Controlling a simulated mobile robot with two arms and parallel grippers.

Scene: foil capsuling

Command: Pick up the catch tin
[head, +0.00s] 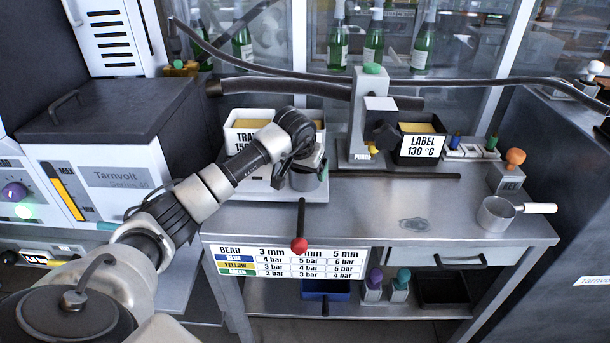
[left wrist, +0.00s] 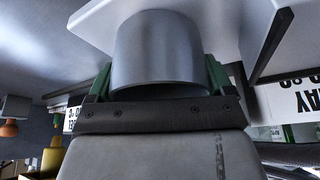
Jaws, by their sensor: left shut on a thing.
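A plain grey metal tin, the catch tin (head: 306,181), stands at the right end of a pale machine base on the grey bench in the head view. My left gripper (head: 303,160) reaches to it from the left and is shut on it. The arm hides part of the tin's upper side. In the left wrist view, the smooth round wall of the tin (left wrist: 160,50) sits between my two green-sided fingers (left wrist: 158,95). The tin seems at or very near the pale base; I cannot tell whether it touches it. My right gripper is not in view.
A red-knobbed lever (head: 299,245) hangs in front of the tin. A "TRA..." box (head: 240,135) stands behind my arm. A press column (head: 362,115) and a "LABEL 130 °C" box (head: 421,148) stand right of the tin. A white-handled pan (head: 497,213) sits far right.

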